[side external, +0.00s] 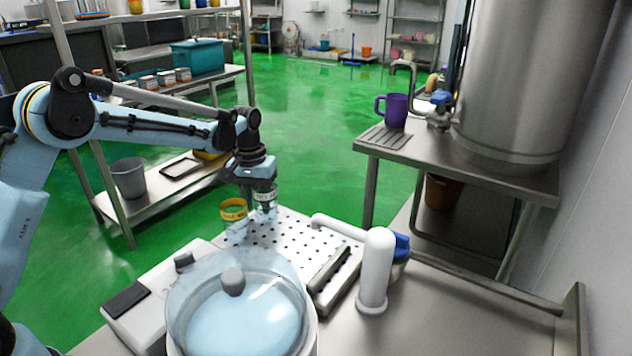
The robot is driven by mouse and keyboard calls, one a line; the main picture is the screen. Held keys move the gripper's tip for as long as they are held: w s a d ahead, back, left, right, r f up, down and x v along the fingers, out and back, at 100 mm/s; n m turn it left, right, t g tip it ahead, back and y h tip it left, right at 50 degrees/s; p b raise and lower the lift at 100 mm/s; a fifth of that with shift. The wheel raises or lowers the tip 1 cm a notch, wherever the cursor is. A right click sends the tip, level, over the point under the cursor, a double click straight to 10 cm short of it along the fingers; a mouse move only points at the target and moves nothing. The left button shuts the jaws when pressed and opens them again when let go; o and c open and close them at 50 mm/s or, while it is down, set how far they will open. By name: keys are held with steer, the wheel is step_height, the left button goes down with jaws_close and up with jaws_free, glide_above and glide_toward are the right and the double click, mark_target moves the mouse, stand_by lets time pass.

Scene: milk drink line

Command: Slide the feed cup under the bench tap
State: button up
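A small clear cup with a yellow printed band (234,210) is near the left edge of the perforated metal drip plate (290,230); I take it for the feed cup. My gripper (264,208) points down just right of the cup, over the plate. Its fingers are small and blurred, so I cannot tell whether they touch the cup, or whether they are open or shut. The bench tap (375,268) is a white column with a blue handle at its right. Its spout (335,227) reaches left over the plate, to the right of my gripper.
A round clear-lidded vessel (238,310) stands in front of the plate. A dark-handled item (335,278) lies between vessel and tap. A purple mug (392,109) stands on a steel side table by a large steel tank (525,80). Steel bench top (460,320) is clear at right.

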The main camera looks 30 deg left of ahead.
jaws_close()
steer(key=shift+d, duration=0.1)
